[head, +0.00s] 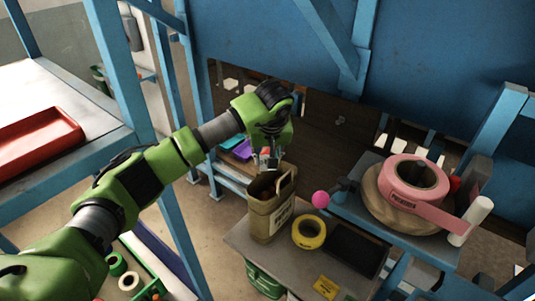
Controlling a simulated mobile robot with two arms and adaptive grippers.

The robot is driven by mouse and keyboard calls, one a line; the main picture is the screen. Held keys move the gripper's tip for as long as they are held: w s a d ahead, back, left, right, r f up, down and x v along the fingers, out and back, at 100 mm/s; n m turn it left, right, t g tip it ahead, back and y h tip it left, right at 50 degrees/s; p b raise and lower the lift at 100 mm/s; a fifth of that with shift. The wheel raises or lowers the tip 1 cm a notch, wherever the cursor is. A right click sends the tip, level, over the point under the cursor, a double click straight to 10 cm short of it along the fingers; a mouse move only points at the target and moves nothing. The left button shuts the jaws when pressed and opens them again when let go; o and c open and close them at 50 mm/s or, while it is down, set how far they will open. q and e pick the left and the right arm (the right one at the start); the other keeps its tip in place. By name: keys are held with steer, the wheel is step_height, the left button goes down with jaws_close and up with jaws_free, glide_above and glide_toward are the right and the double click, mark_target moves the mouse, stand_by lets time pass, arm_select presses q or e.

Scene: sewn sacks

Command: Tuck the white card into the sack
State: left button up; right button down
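A brown sack (264,224) stands upright with its top open on a small grey table (246,238), and dark print shows on its side. My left gripper (268,160) points down just above the sack's far rim. The gripper is small and partly hidden by its own wrist, so I cannot tell whether its fingers are open or shut. I cannot make out the white card clearly, either in the gripper or in the sack. The inside of the sack is mostly hidden. My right gripper is not in view.
A yellow tape roll (309,232), a black tray (355,250) and a pink ball (320,199) are right of the sack. A pink tape roll (414,173) lies further right near a white cylinder (472,220). Blue posts (124,80) and a red tray (38,140) are left.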

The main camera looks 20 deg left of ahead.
arm_select(q)
steer(key=shift+r, duration=0.1)
steer(key=o, duration=0.5)
steer(key=shift+s, duration=0.1)
steer(key=o, duration=0.3)
steer(key=v, duration=1.2)
